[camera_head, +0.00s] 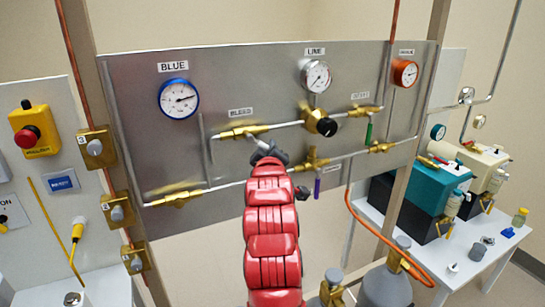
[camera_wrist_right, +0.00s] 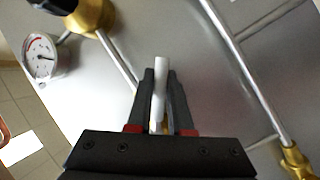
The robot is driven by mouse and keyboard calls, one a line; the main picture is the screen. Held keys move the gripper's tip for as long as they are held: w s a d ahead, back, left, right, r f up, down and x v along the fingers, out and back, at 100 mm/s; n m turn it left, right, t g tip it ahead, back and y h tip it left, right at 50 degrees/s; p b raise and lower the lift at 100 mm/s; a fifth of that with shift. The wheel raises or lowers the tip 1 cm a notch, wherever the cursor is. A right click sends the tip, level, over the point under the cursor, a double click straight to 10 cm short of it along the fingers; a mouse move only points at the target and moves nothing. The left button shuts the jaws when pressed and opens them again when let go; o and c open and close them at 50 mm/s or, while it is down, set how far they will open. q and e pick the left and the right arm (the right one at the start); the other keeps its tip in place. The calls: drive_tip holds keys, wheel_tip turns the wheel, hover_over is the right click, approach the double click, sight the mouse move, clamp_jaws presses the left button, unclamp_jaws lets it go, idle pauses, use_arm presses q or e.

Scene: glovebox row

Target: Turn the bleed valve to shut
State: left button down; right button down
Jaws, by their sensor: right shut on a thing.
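The brass bleed valve (camera_head: 243,131) sits on the upper pipe of the grey panel, under the BLEED label (camera_head: 241,112). Its pale lever (camera_head: 257,142) points down and to the right towards my right gripper (camera_head: 267,153). In the right wrist view, the lever (camera_wrist_right: 159,85) stands between the two dark fingers of the right gripper (camera_wrist_right: 158,100), which are shut on it. The fingers hide the lever's sides, and the valve body is mostly hidden behind the gripper there. My left gripper is not in view.
The panel (camera_head: 150,75) carries a blue gauge (camera_head: 179,99), a line gauge (camera_head: 316,76) and a red gauge (camera_head: 405,73). A brass regulator (camera_head: 315,121) with a black knob is right of the valve. A purple-handled valve (camera_head: 317,187) hangs close to my right arm.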

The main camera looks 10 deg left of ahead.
drive_tip(key=shift+s+a+f+m+g+y+b, duration=0.45)
drive_tip(key=shift+a+m+g+b, duration=0.2)
drive_tip(key=shift+m, duration=0.6)
drive_tip(key=shift+s+a+f+m+g+y+b, duration=0.3)
drive_tip(key=shift+s+a+m+g+b, duration=0.3)
drive_tip(key=shift+m, duration=0.6)
drive_tip(key=shift+s+a+f+m+g+y+b, duration=0.4)
drive_tip(key=shift+a+m+g+b, duration=0.35)
drive_tip(key=shift+m, duration=0.5)
drive_tip(key=c, duration=0.8)
unclamp_jaws()
drive_tip(key=shift+c, duration=0.2)
